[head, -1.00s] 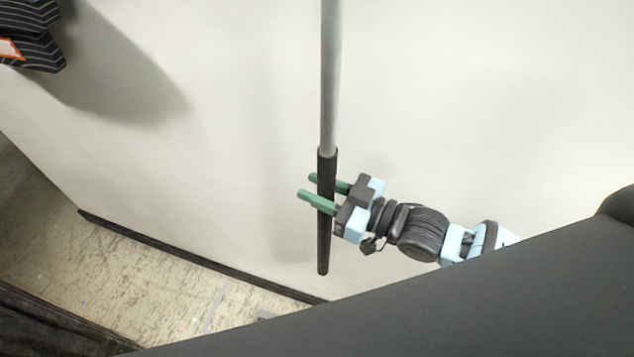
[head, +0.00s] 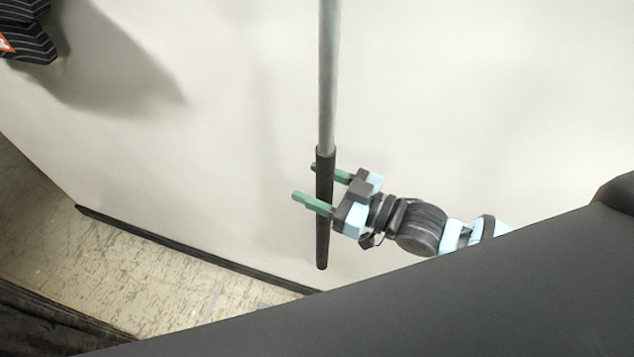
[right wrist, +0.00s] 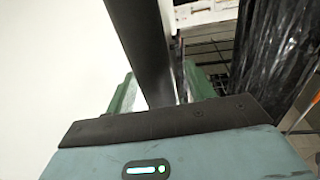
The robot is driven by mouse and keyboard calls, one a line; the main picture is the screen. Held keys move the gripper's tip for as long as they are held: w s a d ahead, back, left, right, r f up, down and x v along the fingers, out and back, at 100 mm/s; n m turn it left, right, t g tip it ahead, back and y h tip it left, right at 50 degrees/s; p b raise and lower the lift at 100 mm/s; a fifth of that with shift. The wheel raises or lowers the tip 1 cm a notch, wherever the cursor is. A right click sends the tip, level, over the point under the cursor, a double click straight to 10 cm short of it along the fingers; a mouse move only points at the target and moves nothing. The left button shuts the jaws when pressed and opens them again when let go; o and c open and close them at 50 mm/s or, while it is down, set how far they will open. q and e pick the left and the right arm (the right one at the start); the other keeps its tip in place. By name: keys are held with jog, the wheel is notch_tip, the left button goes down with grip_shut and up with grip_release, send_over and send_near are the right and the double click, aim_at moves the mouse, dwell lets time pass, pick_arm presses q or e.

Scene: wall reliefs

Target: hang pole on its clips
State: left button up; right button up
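The pole (head: 328,75) is a grey shaft with a black grip (head: 323,240) at its lower end. It runs upright along the pale wall in the head view, and its top is out of frame. My right gripper (head: 321,188) reaches in from the right with its green fingers on either side of the black grip. The fingers stand apart, open around the pole. In the right wrist view the dark pole (right wrist: 145,45) passes between the two fingers. No clips can be made out. My left gripper is not in view.
The pale wall (head: 480,90) is bare around the pole. A dark striped object (head: 28,40) is at the upper left. A dark skirting (head: 190,250) edges the worn floor (head: 150,285). In the right wrist view, black shiny sheeting (right wrist: 280,50) hangs at the right.

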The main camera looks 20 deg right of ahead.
jog(key=shift+f, duration=0.2)
jog(key=shift+d, duration=0.1)
jog(key=shift+s+d, duration=0.2)
jog(key=shift+s, duration=0.05)
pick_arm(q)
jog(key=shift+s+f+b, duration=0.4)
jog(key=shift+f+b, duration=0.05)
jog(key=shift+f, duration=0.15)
pick_arm(e)
jog(key=v, duration=0.7)
jog(key=shift+r, duration=0.2)
jog(key=shift+f, duration=0.1)
